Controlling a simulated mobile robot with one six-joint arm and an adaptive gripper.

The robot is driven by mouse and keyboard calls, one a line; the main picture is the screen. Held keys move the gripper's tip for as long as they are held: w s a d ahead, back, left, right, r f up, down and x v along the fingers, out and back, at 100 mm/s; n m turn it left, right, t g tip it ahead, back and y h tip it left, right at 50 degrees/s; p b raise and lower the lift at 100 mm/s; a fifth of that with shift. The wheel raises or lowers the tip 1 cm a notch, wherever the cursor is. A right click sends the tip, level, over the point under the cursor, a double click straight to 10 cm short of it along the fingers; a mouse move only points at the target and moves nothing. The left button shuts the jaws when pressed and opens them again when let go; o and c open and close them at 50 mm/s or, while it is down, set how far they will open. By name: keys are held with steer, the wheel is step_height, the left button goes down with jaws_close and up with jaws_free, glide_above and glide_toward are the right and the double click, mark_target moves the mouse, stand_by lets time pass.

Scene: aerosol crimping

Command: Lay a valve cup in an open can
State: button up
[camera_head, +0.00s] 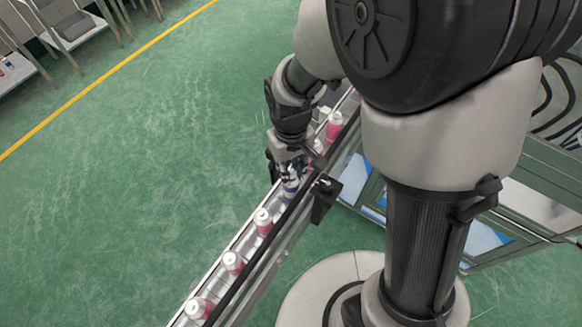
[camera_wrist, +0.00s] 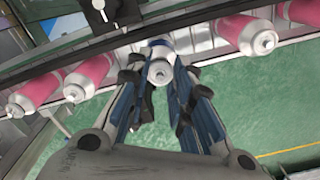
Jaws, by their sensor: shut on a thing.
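My gripper (camera_wrist: 160,78) is shut on a small silver piece with a central nub, the valve cup (camera_wrist: 160,73), between its fingertips. A white can with a blue band (camera_wrist: 158,44) is right behind the cup in the wrist view. I cannot tell whether the cup touches the can or sits in its mouth, because the fingers cover the sides. In the head view my gripper (camera_head: 290,172) reaches down over the conveyor, and the blue-and-white can (camera_head: 291,187) shows at its fingertips, partly hidden.
The narrow conveyor (camera_head: 243,243) runs diagonally and carries several pink cans with pale tops, such as one at the near end (camera_head: 198,308) and one beyond my gripper (camera_head: 334,125). A black box (camera_head: 325,200) is mounted on the conveyor's right side. Green floor lies open to the left.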

mark_target(291, 172)
steer(key=o, duration=0.7)
steer(key=shift+o, duration=0.3)
steer(key=o, duration=0.5)
steer(key=shift+o, duration=0.2)
steer(key=shift+r, duration=0.1)
steer(key=shift+r+p, duration=2.8)
steer(key=shift+r, duration=0.6)
